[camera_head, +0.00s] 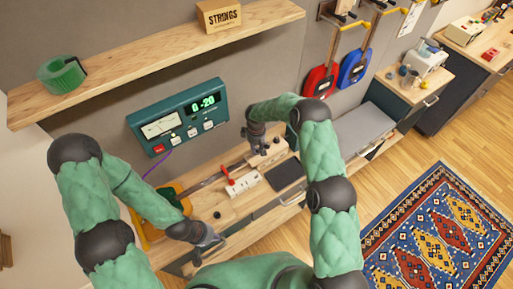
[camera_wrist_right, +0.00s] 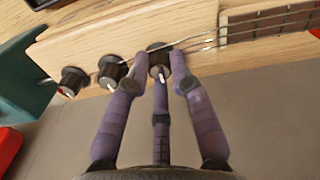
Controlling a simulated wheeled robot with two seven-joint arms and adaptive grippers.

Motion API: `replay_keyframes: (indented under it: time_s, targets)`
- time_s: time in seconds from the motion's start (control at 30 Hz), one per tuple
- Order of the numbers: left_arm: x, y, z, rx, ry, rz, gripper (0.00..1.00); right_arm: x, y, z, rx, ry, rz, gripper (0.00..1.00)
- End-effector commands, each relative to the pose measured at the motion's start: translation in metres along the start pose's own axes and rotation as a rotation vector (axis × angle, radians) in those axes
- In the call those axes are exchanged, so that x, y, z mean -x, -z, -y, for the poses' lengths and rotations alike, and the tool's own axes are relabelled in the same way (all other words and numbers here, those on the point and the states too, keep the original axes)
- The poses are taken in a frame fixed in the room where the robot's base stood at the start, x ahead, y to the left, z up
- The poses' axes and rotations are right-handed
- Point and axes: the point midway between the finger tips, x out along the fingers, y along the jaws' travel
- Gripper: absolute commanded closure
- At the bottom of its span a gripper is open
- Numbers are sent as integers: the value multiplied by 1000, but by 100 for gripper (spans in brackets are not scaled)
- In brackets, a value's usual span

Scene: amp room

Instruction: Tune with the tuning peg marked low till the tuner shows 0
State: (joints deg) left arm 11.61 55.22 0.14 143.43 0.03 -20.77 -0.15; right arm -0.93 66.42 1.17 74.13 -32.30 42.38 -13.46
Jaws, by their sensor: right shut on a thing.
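The green tuner (camera_head: 180,115) is on the wall above the bench, with a dial at left and a lit display (camera_head: 204,103) that seems to read 0 -20. In the right wrist view, several dark pegs sit on a wooden headstock, and the fingers of my right gripper (camera_wrist_right: 160,75) close around the rightmost peg (camera_wrist_right: 159,50). A left peg (camera_wrist_right: 72,80) and a middle peg (camera_wrist_right: 112,70) stand free beside it. No peg marking is legible. In the head view my right gripper (camera_head: 262,146) is at the headstock. My left gripper (camera_head: 212,238) is low by the bench front; its fingers are unclear.
A white block with a red part (camera_head: 243,183) and a dark pad (camera_head: 285,174) lie on the bench. A patterned rug (camera_head: 440,230) covers the floor at right.

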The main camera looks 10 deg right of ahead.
Motion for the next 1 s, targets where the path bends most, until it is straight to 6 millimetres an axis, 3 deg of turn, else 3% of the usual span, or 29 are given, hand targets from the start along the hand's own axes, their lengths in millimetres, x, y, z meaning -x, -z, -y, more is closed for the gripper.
replay_keyframes:
  time_s: [0.6,1.0]
  targets:
    - [-59,2,21,0,0,0,100,-5,0,1,-408,1,13,100]
    - [-79,3,28,0,0,0,100,-3,0,1,-629,1,19,100]
